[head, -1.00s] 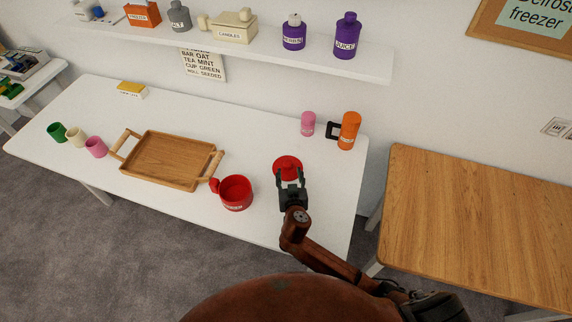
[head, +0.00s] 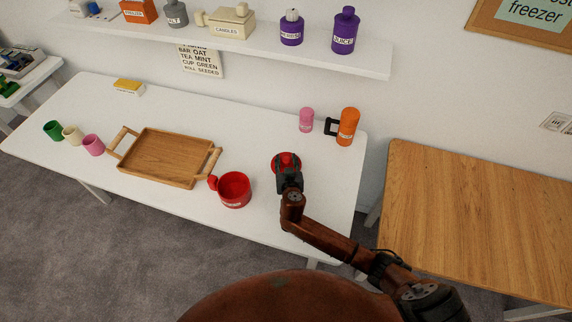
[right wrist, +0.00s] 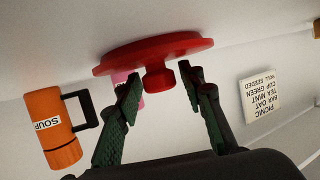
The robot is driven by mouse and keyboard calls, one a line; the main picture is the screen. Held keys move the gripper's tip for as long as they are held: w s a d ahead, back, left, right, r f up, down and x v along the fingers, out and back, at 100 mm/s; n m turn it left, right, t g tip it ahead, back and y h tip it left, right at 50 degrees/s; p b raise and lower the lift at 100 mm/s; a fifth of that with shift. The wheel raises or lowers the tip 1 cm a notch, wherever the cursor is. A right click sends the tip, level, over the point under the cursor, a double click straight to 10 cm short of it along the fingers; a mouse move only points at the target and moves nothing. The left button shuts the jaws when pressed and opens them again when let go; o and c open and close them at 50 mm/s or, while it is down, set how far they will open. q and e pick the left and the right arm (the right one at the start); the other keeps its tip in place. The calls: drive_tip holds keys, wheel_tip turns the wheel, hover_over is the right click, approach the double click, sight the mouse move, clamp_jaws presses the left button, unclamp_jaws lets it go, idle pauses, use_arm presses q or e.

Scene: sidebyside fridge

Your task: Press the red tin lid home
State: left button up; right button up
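The red tin lid (head: 287,158) lies on the white table, right of the open red tin (head: 235,190). In the right wrist view the lid (right wrist: 150,51) is a flat red disc with a round knob. My right gripper (head: 287,174) is at the lid, covering part of it in the head view. In the right wrist view its two green-padded fingers (right wrist: 160,88) stand on either side of the knob, with a small gap showing; they look open, not clamped on it. The tin's label is too small to read. My left gripper is not in view.
A wooden tray (head: 160,158) stands left of the tin. A pink container (head: 306,120) and an orange soup flask (head: 347,127) stand behind the lid. Three small cups (head: 73,135) are at the far left. A shelf (head: 250,48) hangs above; a wooden table (head: 480,220) is at right.

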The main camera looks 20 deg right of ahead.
sight(286, 159)
drive_tip(key=c, duration=0.5)
clamp_jaws()
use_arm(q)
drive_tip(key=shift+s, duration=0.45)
use_arm(e)
drive_tip(key=shift+r, duration=0.5)
wheel_tip(286, 159, up, 2)
drive_tip(key=shift+r+p, duration=0.25)
drive_tip(key=shift+p, duration=0.15)
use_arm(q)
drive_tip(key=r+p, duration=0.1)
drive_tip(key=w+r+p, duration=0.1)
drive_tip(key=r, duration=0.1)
use_arm(e)
drive_tip(key=s+r, duration=0.9)
drive_tip(key=s, duration=0.5)
drive_tip(key=shift+r, duration=0.3)
drive_tip(key=shift+d, duration=0.1)
